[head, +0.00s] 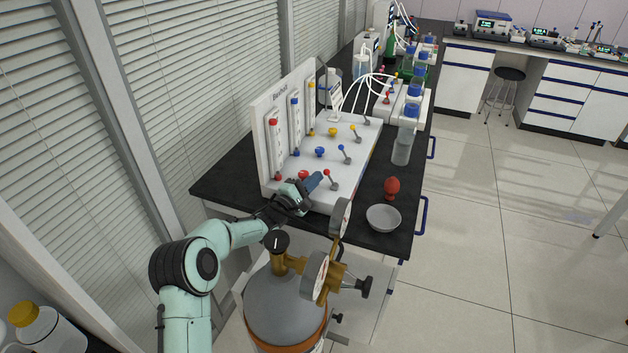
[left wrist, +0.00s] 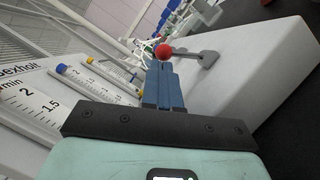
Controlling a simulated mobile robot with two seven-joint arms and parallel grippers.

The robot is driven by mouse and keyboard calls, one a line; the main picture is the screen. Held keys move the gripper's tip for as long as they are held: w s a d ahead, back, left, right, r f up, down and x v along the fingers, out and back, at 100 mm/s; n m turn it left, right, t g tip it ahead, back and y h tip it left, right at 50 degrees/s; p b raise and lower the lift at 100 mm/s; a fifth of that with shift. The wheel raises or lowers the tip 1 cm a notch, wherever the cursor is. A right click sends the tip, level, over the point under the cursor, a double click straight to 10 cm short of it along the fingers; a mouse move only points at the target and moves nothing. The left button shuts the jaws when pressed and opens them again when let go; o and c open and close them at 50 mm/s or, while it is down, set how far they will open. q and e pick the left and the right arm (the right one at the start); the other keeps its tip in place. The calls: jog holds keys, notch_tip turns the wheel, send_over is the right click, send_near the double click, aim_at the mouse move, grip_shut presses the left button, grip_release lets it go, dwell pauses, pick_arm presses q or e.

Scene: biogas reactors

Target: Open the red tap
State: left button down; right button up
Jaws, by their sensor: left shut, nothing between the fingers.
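The red tap is a grey lever with a red ball (head: 327,172) at its end, on top of the white flow-meter panel's base (head: 346,170). In the left wrist view the red ball (left wrist: 163,51) shows just beyond my fingertips, with the grey lever (left wrist: 190,54) running right to its pivot. My left gripper (head: 318,180) is low over the base, beside the red ball, its blue fingers (left wrist: 164,66) shut together and empty. I cannot tell whether they touch the ball. My right gripper is not in view.
A red knob (head: 303,175) sits left of the fingers. Blue (head: 345,153) and yellow levers (head: 360,134) stand farther back. A gas cylinder with gauges (head: 285,300) stands in front. A grey bowl (head: 383,218) and a red object (head: 392,187) are on the black bench to the right.

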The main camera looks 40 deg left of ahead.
pick_arm(q)
jog(key=shift+d+r+m+g+p, duration=0.3)
jog(key=shift+r+m+p, duration=0.1)
jog(key=shift+m+p, duration=0.35)
dwell(0.3)
jog(key=shift+w+m, duration=0.1)
jog(key=shift+m, duration=0.15)
jog(key=r+m+p, duration=0.1)
jog(key=d+m+g+p, duration=0.1)
jog(key=m, duration=0.1)
jog(key=shift+w+d+r+h+p, duration=0.2)
jog(key=shift+d+r+h+p, duration=0.05)
jog(key=shift+r+h+p, duration=0.1)
jog(key=m, duration=0.1)
jog(key=d+m+g+p, duration=0.1)
jog(key=shift+w+d+r+m, duration=0.15)
jog(key=shift+w+r+m, duration=0.05)
jog(key=shift+r+m, duration=0.1)
jog(key=shift+w+d+m+g, duration=0.15)
jog(key=shift+d+m+g, duration=0.25)
jog(key=shift+m, duration=0.3)
jog(key=shift+f, duration=0.1)
jog(key=shift+s, duration=0.45)
jog(key=s+r, duration=0.1)
jog(key=s, duration=1.1)
jog(key=shift+s+a+r+b, duration=0.15)
jog(key=shift+r+b, duration=0.15)
jog(key=shift+r, duration=0.05)
